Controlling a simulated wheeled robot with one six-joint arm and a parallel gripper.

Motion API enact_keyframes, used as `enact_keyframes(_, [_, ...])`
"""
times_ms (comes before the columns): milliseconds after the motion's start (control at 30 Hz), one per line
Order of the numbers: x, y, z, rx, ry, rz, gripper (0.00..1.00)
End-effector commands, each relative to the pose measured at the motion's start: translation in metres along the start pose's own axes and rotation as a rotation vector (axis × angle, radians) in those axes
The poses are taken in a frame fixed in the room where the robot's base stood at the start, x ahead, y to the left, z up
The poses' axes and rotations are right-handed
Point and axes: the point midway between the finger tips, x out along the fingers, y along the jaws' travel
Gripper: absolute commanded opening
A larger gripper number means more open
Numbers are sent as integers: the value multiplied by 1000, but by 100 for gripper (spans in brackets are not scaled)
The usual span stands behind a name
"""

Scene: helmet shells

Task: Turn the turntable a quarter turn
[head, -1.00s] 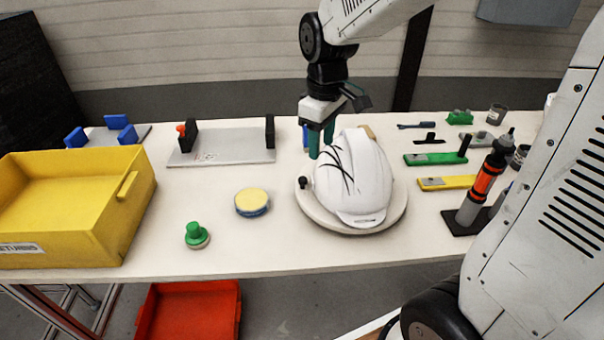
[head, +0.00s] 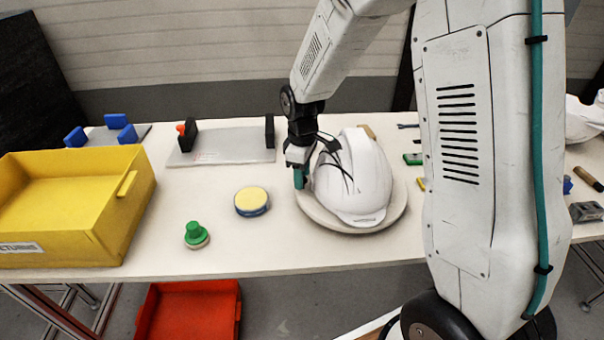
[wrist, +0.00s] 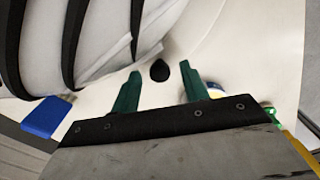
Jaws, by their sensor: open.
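The turntable (head: 385,222) is a round pale disc on the table. A white helmet shell (head: 362,182) with black straps sits on it, also in the upper left of the wrist view (wrist: 95,50). My gripper (head: 299,182) is low at the turntable's left edge, beside the helmet. In the wrist view its green fingers are open and apart (wrist: 157,82). A small black knob (wrist: 159,70) on the turntable's rim shows between and just beyond the fingertips, with no visible contact. In the head view my gripper hides the knob.
A yellow and blue round pad (head: 252,201) and a green knobbed piece (head: 196,234) lie left of the turntable. A yellow bin (head: 122,215) stands at the far left, a grey plate fixture (head: 225,146) behind. My arm hides much of the table's right side.

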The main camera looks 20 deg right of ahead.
Motion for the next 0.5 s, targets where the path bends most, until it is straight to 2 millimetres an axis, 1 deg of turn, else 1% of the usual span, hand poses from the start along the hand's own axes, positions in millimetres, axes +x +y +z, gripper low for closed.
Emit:
enact_keyframes(100, [3, 0, 0, 1, 1, 1, 45])
enact_keyframes(267, [3, 0, 0, 1, 1, 1, 45])
enact_keyframes(300, [3, 0, 0, 1, 1, 1, 42])
enact_keyframes(367, [3, 0, 0, 1, 1, 1, 25])
enact_keyframes(400, [3, 0, 0, 1, 1, 1, 14])
enact_keyframes(433, [3, 0, 0, 1, 1, 1, 6])
enact_keyframes(467, [3, 0, 0, 1, 1, 1, 0])
enact_keyframes(500, [3, 0, 0, 1, 1, 1, 0])
